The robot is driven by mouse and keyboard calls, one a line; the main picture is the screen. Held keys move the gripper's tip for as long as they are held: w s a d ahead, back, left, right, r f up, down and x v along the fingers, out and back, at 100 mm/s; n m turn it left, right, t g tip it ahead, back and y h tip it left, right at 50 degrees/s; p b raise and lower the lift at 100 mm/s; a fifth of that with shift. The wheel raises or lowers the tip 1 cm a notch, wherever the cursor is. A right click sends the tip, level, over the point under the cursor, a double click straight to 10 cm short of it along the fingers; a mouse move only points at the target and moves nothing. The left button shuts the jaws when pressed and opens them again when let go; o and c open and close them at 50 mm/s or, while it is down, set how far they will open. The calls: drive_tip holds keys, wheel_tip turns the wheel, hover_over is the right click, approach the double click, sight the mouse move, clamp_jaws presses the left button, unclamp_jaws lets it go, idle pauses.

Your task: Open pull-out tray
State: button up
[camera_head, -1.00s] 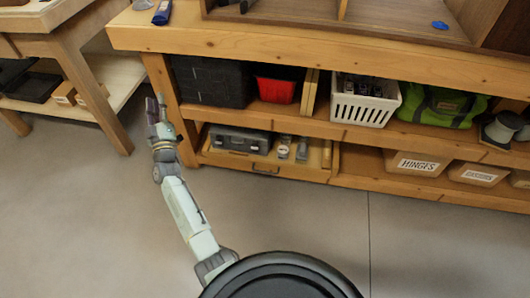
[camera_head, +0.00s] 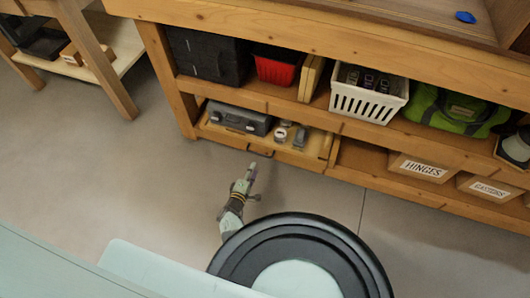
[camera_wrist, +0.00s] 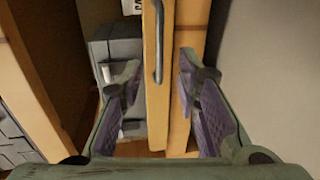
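The pull-out tray (camera_head: 228,134) is a light wooden tray on the lower shelf of the bench, with a dark bar handle (camera_head: 262,153) on its front. A grey case (camera_head: 240,117) and small items lie in it. My gripper (camera_head: 251,168) is low in front of the tray, just below the handle in the head view. In the wrist view my gripper (camera_wrist: 158,82) is open, its purple-padded fingers apart. The tray front (camera_wrist: 156,112) and handle (camera_wrist: 158,42) show between and beyond them. Nothing is held; contact with the handle does not show.
The shelf above holds a black case (camera_head: 207,55), a red bin (camera_head: 276,70), a white basket (camera_head: 366,98) and a green bag (camera_head: 452,110). A hinges box (camera_head: 422,168) stands right of the tray. The floor (camera_head: 120,170) in front is clear.

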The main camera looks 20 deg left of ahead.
sight(260, 154)
drive_tip(key=b+x, duration=0.7)
drive_tip(key=x, duration=0.3)
drive_tip(key=shift+w+a, duration=0.1)
drive_tip(key=shift+w, duration=0.05)
drive_tip(key=shift+c, duration=0.6)
clamp_jaws()
